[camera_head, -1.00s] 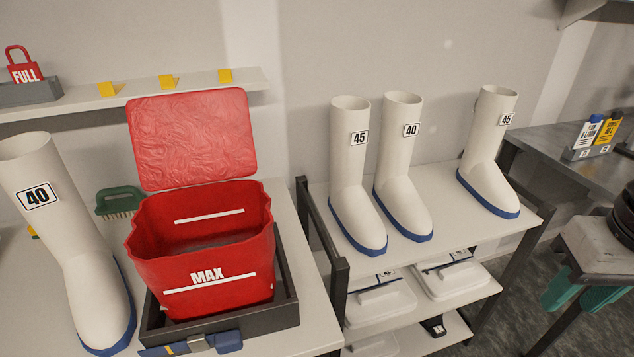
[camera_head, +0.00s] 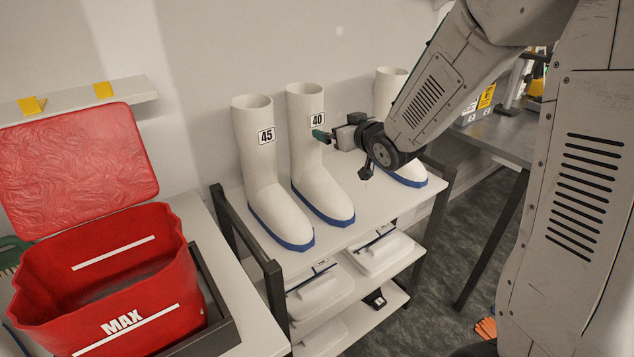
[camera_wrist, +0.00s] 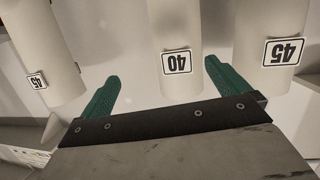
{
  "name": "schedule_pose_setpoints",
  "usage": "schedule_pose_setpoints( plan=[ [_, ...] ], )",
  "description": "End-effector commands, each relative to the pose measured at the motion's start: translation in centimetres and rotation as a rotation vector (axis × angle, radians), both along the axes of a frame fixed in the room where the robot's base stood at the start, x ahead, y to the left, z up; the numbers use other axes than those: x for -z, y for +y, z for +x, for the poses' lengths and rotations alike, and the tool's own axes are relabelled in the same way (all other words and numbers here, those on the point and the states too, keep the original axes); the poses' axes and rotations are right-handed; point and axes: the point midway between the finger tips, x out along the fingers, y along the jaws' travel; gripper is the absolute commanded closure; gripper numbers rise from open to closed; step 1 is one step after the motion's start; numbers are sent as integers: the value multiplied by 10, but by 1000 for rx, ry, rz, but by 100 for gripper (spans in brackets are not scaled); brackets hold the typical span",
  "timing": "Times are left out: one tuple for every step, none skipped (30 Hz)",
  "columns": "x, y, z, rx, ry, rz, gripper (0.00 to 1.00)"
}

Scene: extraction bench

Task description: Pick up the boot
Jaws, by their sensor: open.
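Three white boots with blue soles stand upright on the rack's top shelf: a left boot marked 45 (camera_head: 258,180), a middle boot marked 40 (camera_head: 309,165), and a right boot (camera_head: 389,92) partly hidden by my arm. My gripper (camera_head: 320,135) is open and empty, its green fingers at the upper shaft of the middle boot, just below its 40 label. In the wrist view, picture upside down, the boot marked 40 (camera_wrist: 172,25) shows between the fingers of my gripper (camera_wrist: 161,72), nearer the right one. I cannot tell whether they touch it.
The shelf (camera_head: 345,232) has lidded white boxes (camera_head: 372,254) on the level below. A red MAX bin (camera_head: 105,270) with its lid raised stands on the left bench. A wall lies close behind the boots. A grey bench (camera_head: 490,135) stands at the right.

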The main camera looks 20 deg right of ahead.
Motion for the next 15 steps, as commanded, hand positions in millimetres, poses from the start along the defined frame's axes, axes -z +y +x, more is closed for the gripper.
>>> schedule_pose_setpoints(
  plan=[
    [9,3,8,-31,-44,26,0],
    [10,5,12,-50,-74,41,0],
    [12,8,15,-73,-108,59,0],
    [13,10,17,-87,-131,73,0],
    [14,11,18,-100,-151,84,0],
    [15,13,20,-115,-173,98,0],
    [16,14,20,-123,-186,106,0],
    [16,14,21,-130,-197,112,0],
    [16,16,23,-137,-208,118,0],
    [16,17,24,-140,-213,122,0],
    [16,18,27,-143,-217,123,0],
    [16,19,30,-144,-218,125,0],
    [15,20,34,-144,-221,124,0],
    [15,21,37,-144,-222,124,0],
    [15,23,41,-144,-221,124,0]
  ],
)
